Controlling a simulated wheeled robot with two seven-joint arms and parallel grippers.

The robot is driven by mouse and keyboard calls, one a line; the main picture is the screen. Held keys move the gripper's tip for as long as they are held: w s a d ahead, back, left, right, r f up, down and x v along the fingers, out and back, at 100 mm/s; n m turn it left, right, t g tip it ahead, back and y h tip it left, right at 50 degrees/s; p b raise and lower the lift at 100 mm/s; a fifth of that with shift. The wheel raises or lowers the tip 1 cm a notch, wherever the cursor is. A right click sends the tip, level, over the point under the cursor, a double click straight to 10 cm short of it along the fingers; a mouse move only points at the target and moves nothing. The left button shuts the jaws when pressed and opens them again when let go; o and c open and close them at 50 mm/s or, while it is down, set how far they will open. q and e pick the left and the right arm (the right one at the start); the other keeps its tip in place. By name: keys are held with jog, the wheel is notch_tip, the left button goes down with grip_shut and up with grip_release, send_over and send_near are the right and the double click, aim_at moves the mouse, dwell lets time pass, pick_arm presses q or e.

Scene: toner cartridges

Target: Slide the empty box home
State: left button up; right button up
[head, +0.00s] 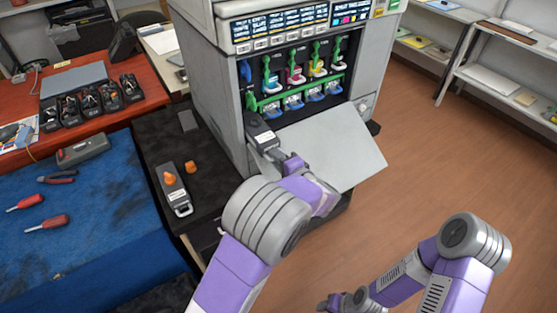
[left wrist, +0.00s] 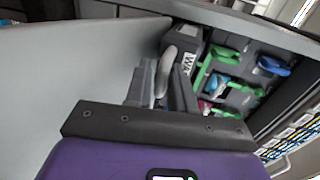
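A dark grey box (head: 262,132) with a white label stands at the left side of the printer's open front bay (head: 300,80). In the left wrist view the box (left wrist: 180,42) shows a label reading "WA" and a pale handle (left wrist: 168,70). My left gripper (head: 292,163) is at the box's near end, its fingers closed on either side of the handle; the fingers also show in the left wrist view (left wrist: 163,88). How deep the box sits in its slot is hidden. My right gripper (head: 335,301) is low at the bottom edge, too small to read.
The printer's flap (head: 325,145) lies open below the bay, beside my left gripper. Green levers and coloured cartridges (head: 295,75) fill the bay. A similar box (head: 173,188) with an orange cap lies on the dark bench (head: 150,140). The floor at right is clear.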

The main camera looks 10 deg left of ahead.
aim_at(265, 142)
pick_arm(q)
grip_shut()
jog(key=shift+r+p, duration=0.3)
jog(key=shift+r, duration=0.45)
jog(key=shift+r+b+x, duration=0.25)
jog(key=shift+b+x, duration=0.1)
jog(key=shift+x, duration=0.75)
jog(key=shift+r+b+x, duration=0.2)
jog(key=shift+b+x, duration=0.2)
jog(key=shift+x, duration=0.75)
jog(key=shift+r+b+x, duration=0.25)
jog(key=shift+b+x, duration=0.1)
jog(key=shift+x, duration=0.75)
jog(key=shift+r+b+x, duration=0.2)
jog(key=shift+x, duration=0.8)
jog(key=shift+r+b+x, duration=0.2)
jog(key=shift+x, duration=0.8)
jog(key=shift+r+b+x, duration=0.2)
jog(key=shift+r+x, duration=0.05)
jog(key=shift+x, duration=0.75)
jog(key=shift+o, duration=2.1)
grip_release()
jog(key=shift+f, duration=0.1)
